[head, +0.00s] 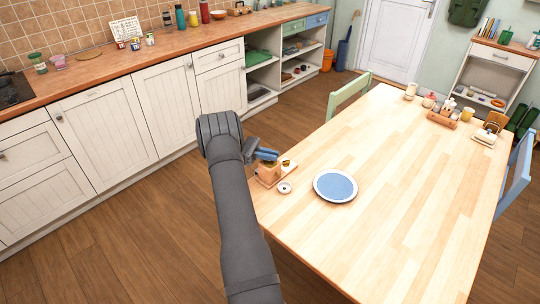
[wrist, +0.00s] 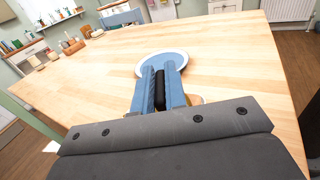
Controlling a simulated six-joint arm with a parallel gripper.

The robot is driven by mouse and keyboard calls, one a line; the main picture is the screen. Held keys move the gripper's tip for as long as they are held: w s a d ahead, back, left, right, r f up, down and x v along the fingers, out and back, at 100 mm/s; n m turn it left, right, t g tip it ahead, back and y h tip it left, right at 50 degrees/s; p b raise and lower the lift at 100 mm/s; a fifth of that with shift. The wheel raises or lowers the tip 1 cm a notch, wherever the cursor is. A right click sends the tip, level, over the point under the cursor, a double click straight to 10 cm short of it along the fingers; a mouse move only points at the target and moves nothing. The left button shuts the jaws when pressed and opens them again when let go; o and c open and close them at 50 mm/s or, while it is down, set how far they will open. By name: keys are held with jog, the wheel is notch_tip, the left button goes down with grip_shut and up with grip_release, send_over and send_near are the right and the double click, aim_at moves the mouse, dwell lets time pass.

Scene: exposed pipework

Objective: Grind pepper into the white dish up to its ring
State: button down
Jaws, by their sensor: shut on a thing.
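A wooden box-shaped pepper mill (head: 269,174) with a brass-coloured top stands near the left edge of the table. My gripper (head: 264,155) is just above it, its blue fingers level with the mill's top. In the wrist view my gripper (wrist: 160,85) is shut on a black upright knob (wrist: 160,92), which looks like the mill's handle. The small white dish (head: 285,187) sits on the table just right of the mill. A dark spot shows in its middle; its ring and fill level are too small to tell.
A blue plate with a white rim (head: 335,186) lies right of the dish, also in the wrist view (wrist: 179,57). Jars and a wooden caddy (head: 441,119) stand at the table's far end. A green chair (head: 349,97) is behind the table. The table's middle (head: 400,190) is clear.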

jog(key=shift+d, duration=0.1)
jog(key=c, duration=1.5)
grip_release()
jog(key=shift+o, duration=0.2)
jog(key=shift+n+t, duration=0.7)
jog(key=shift+t, duration=0.2)
jog(key=n+t, duration=0.2)
jog(key=t, duration=0.1)
jog(key=shift+t+h, duration=0.4)
jog(key=n+t+y, duration=0.1)
jog(key=n+t, duration=0.1)
jog(key=t, duration=0.2)
jog(key=n+t+y, duration=0.1)
jog(key=n+t, duration=0.2)
jog(key=t, duration=0.1)
jog(key=shift+s+n, duration=0.1)
jog(key=shift+n, duration=0.2)
jog(key=v, duration=1.7)
jog(key=shift+s+t, duration=0.3)
jog(key=shift+t, duration=0.1)
jog(key=shift+f, duration=0.1)
